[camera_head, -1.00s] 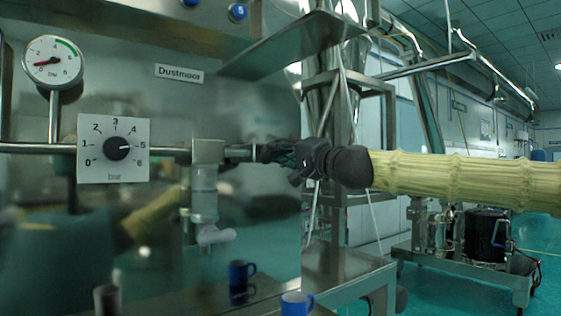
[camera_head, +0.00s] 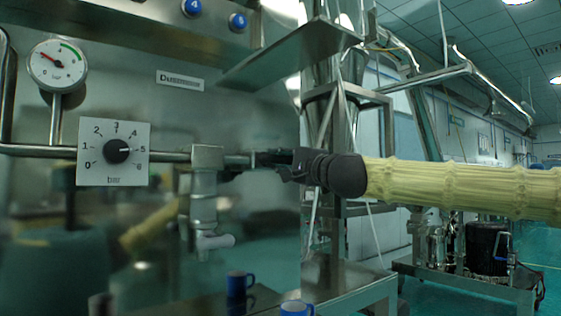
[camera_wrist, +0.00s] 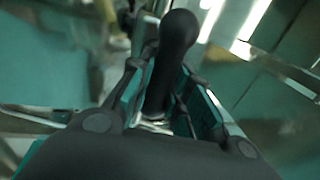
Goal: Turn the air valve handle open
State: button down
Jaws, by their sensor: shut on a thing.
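The valve handle, a black lever with a rounded end (camera_wrist: 176,38), stands between the two finger pads of my gripper (camera_wrist: 162,88) in the wrist view. My gripper is shut on it. In the head view my gripper (camera_head: 262,160) reaches in from the right to the end of the horizontal steel air pipe (camera_head: 172,157). There the fingers cover the handle, so its exact angle cannot be told. The round pressure gauge (camera_head: 70,53) sits at upper left, its red needle pointing up and left.
A square bar dial (camera_head: 105,168) is on the pipe at left. A clear filter bowl (camera_head: 203,207) hangs below the pipe beside my gripper. A steel shelf (camera_head: 290,55) juts out above. Blue mugs (camera_head: 297,309) stand below, near the bottom edge.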

jog(key=c, duration=1.3)
grip_release()
jog(key=shift+d, duration=0.1)
jog(key=v, duration=1.2)
